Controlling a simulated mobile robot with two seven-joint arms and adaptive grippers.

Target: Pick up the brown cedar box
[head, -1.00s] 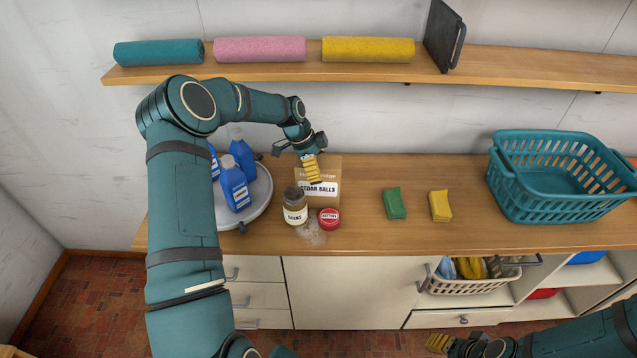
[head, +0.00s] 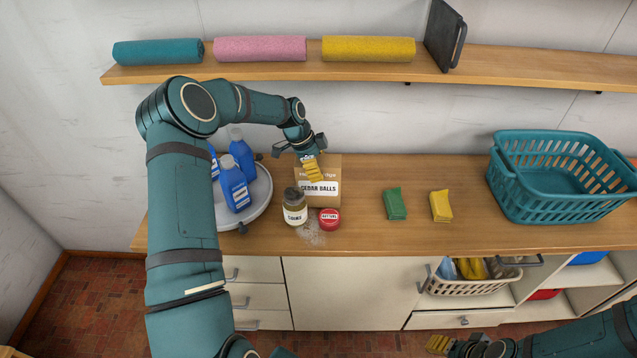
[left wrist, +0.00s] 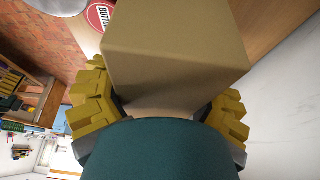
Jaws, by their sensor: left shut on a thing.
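The brown cedar box (head: 330,172) stands upright on the wooden counter, with a white label reading "CEDAR BALLS" on its front. My left gripper (head: 314,170) is at the top of the box, its yellow fingers shut on it. In the left wrist view the box (left wrist: 175,55) fills the space between the yellow finger pads of the left gripper (left wrist: 160,110), one pad on each side. I cannot tell whether the box is clear of the counter. My right gripper (head: 438,344) is low at the bottom right, in front of the counter; its finger opening is unclear.
A jar (head: 295,207) and a red-lidded tin (head: 329,219) stand close in front of the box. Blue bottles (head: 234,184) stand on a round tray (head: 262,203) to the left. Green (head: 395,204) and yellow (head: 441,206) sponges and a teal basket (head: 560,205) are to the right.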

